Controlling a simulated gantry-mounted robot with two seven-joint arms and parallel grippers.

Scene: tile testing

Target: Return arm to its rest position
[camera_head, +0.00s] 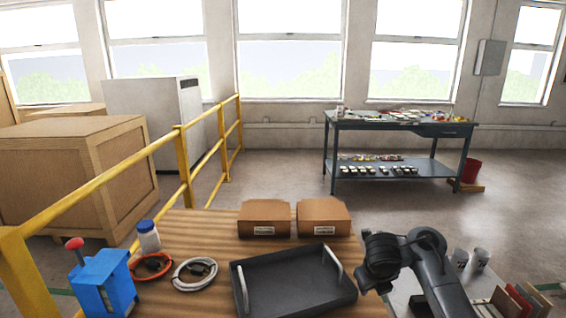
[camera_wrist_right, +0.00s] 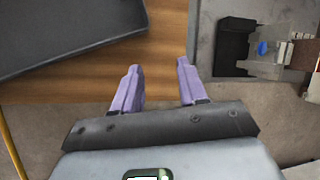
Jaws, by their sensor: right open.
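My right arm (camera_head: 425,262) shows at the lower right in the head view, folded beside the black tray (camera_head: 285,290). Its gripper shows in the right wrist view as two pale purple fingers (camera_wrist_right: 156,88), apart with nothing between them. They are above the edge of the wooden table (camera_wrist_right: 165,40), with the tray's corner (camera_wrist_right: 75,25) to their upper left. My left arm and gripper are not in either view.
Two cardboard boxes (camera_head: 264,218), cable coils (camera_head: 195,273), a white bottle (camera_head: 148,237) and a blue device (camera_head: 103,285) stand on the table. A yellow railing (camera_head: 185,165) runs along the left. A grey surface with cups (camera_head: 480,259) lies right of my arm.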

